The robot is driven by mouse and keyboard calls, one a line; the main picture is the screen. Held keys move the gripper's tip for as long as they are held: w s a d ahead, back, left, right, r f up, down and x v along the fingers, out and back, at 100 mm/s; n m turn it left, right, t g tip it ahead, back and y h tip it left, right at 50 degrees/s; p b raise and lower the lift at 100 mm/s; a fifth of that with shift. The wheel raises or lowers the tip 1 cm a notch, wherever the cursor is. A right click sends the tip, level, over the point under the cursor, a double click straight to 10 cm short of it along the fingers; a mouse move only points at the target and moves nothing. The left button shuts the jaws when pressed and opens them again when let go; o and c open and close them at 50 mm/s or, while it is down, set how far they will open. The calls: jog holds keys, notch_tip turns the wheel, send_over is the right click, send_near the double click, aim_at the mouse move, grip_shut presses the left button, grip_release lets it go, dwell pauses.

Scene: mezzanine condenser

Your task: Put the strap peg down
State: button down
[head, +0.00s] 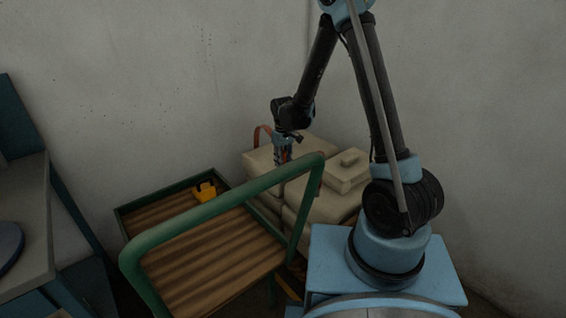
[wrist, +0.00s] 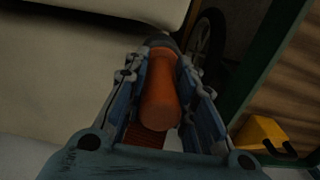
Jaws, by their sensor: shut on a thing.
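The strap peg is an orange cylinder (wrist: 161,95) in the wrist view, with a dark far end. My gripper (wrist: 162,68) is shut on it, one finger along each side. A ribbed orange-brown strap (wrist: 140,137) shows below the peg, near the gripper's palm. In the head view my gripper (head: 283,152) is over the beige covered blocks, behind the green rail. An orange strap loop (head: 258,132) shows just left of it. The peg itself is hard to make out there.
Beige blocks (head: 328,207) are stacked by the wall. A green-framed cart (head: 135,232) with a slatted wooden deck stands in front, its rail (head: 215,203) rising near my gripper. A yellow object (head: 204,191) sits on the deck. A dark wheel (wrist: 207,38) shows beyond the peg.

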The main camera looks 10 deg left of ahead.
jog(key=c, duration=1.3)
grip_release()
